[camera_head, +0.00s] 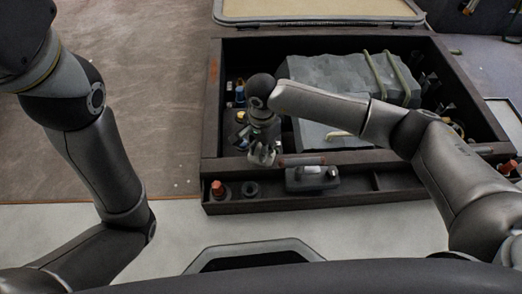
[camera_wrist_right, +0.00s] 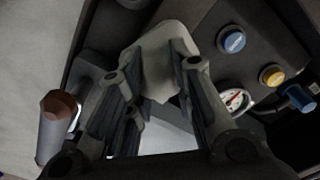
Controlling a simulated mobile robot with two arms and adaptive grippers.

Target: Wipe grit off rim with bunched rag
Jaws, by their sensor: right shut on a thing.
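My right gripper (camera_head: 262,152) is over the front left part of a dark open box, close to its front rim (camera_head: 232,166). In the right wrist view the gripper (camera_wrist_right: 160,95) is shut on a pale grey bunched rag (camera_wrist_right: 160,50), which bulges out beyond the fingertips. The rag lies over or just above the dark rim; I cannot tell whether it touches. In the head view the rag is too small to tell from the fingers. No grit on the rim can be made out. My left arm shows at the left, but its gripper is out of view.
A big grey block (camera_head: 315,78) with pale green straps fills much of the box. A front ledge holds a red-topped part (camera_head: 218,188) and a dark grey box-shaped item (camera_head: 312,178). Blue (camera_wrist_right: 233,40) and yellow (camera_wrist_right: 271,75) caps and a gauge (camera_wrist_right: 236,100) sit close by.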

